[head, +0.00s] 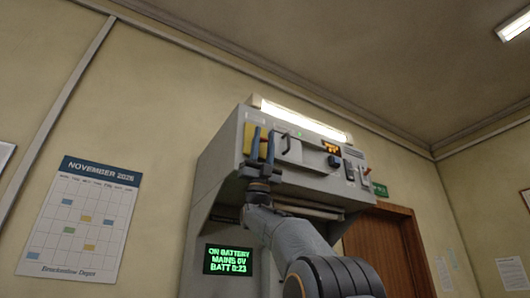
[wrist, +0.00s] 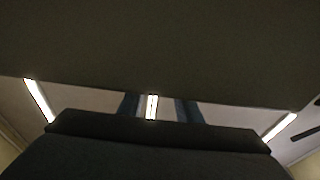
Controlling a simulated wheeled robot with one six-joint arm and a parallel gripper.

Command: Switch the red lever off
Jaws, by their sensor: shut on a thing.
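The dispatch console (head: 222,160) is a grey wall cabinet with a sloped control panel, seen from below in the head view. A small red-orange lever-like part (head: 367,171) shows at the panel's right end; I cannot tell its position. My gripper (head: 262,145) is at the panel's left end, its two blue fingers up against a yellow plate (head: 248,138). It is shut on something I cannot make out. In the wrist view my fingers (wrist: 158,108) show only in part, behind a dark edge, and no lever can be made out there.
A dark handle (head: 287,143) stands just right of my gripper. An orange display (head: 330,148), a round knob (head: 334,161) and dark switches (head: 349,171) lie further right. A green-text screen (head: 228,260) is below. A lit lamp (head: 305,121) tops the console.

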